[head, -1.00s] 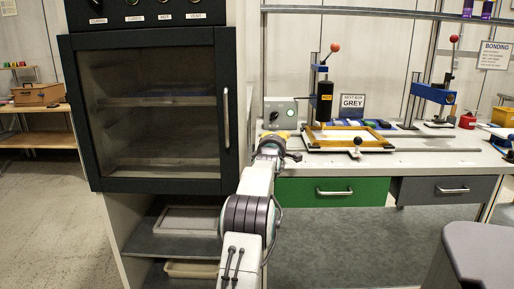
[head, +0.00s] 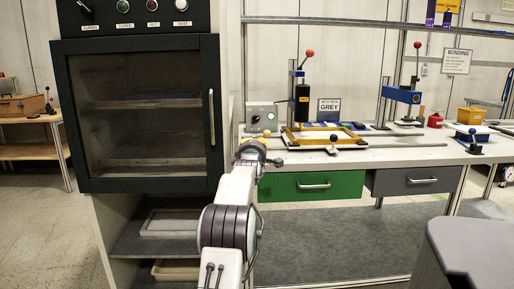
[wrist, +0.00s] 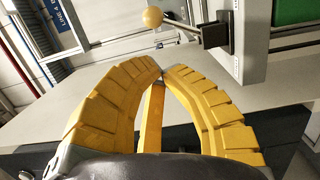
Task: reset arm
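My arm reaches forward from the bottom middle of the head view, a white link with a grey banded joint. My gripper (head: 252,146) is at its far end, at the front edge of the bench (head: 390,155), left of the press with a wooden-framed fixture (head: 318,137). In the wrist view its two yellow ridged fingers (wrist: 162,73) curve inward and their tips meet. A straight yellow bar shows between the fingers; I see no held object. A pale ball knob on a metal rod (wrist: 152,17) shows beyond the fingertips.
A dark-framed glass-door cabinet (head: 140,110) stands close at the left, its door shut. Below the bench are a green drawer (head: 312,186) and a grey drawer (head: 418,180), both shut. A dark grey block (head: 478,255) occupies the lower right. Floor shows at the far left.

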